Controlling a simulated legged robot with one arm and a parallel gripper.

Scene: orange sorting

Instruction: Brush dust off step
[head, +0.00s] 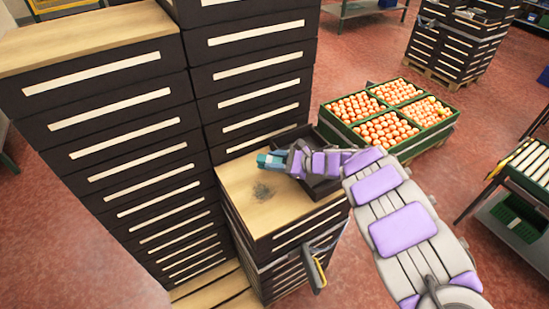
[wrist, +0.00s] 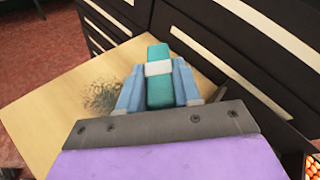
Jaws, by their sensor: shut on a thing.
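My gripper (head: 277,162) is shut on a teal brush (head: 266,160) over the wooden top of the low cabinet, the step (head: 240,199). In the wrist view, the brush (wrist: 159,75) lies between the two blue fingers of my gripper (wrist: 158,85), with a pale band across it. A dark patch of dust (head: 262,191) lies on the step just in front of the brush. In the wrist view the dust (wrist: 101,95) is left of the fingers, apart from the brush. I cannot tell whether the brush touches the wood; its bristles are hidden.
Tall dark drawer cabinets (head: 110,130) stand at the left and behind the step. A dark open tray (head: 318,178) is at the step's right side. Green crates of oranges (head: 385,129) stand farther right. A yellow-handled object (head: 319,272) hangs at the step's front right.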

